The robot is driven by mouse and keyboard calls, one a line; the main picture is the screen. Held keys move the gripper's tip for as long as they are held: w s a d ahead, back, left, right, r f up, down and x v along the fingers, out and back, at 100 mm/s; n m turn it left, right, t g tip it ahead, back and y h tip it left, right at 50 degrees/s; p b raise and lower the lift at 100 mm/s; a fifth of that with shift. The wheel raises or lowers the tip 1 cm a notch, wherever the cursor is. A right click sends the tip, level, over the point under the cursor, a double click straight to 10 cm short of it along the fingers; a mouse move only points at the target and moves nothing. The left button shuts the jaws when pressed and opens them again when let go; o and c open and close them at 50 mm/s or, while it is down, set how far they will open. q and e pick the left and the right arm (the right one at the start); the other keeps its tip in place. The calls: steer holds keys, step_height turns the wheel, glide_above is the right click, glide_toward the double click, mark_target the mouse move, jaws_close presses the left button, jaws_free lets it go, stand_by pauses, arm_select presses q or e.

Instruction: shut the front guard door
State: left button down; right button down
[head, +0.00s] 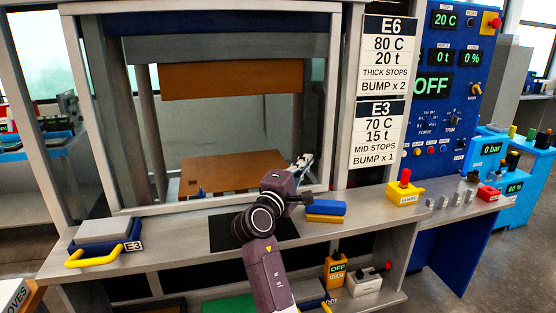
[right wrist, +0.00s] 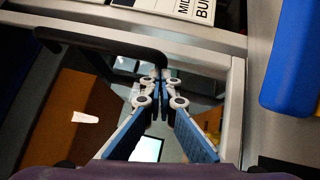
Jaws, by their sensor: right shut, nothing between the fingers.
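The press opening has a grey front frame (head: 341,100); it also shows in the right wrist view (right wrist: 235,115). I cannot clearly make out the guard door's panel or how far it is shut. A dark bar like a handle (right wrist: 100,42) runs across the upper part of the right wrist view, its bent end beside my fingertips; I cannot tell if they touch. My right gripper (head: 306,162) is at the lower right corner of the opening. Its fingertips (right wrist: 160,82) are together, with nothing between them. My left gripper is not in view.
Inside the press are an upper brown block (head: 230,80) and a lower brown plate (head: 235,172). Blue (head: 326,208) and orange (head: 325,218) blocks lie right of my gripper. A yellow-based red button (head: 404,190) stands farther right. A yellow-handled tray (head: 95,257) sits left.

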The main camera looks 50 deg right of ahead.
mark_target(325, 160)
steer(key=s+d, duration=0.1)
steer(key=d, duration=0.1)
steer(key=s+d+p, duration=0.1)
steer(key=s+d, duration=0.1)
steer(key=shift+d, duration=0.2)
steer(key=shift+s+d+r, duration=0.1)
steer(key=shift+s, duration=0.05)
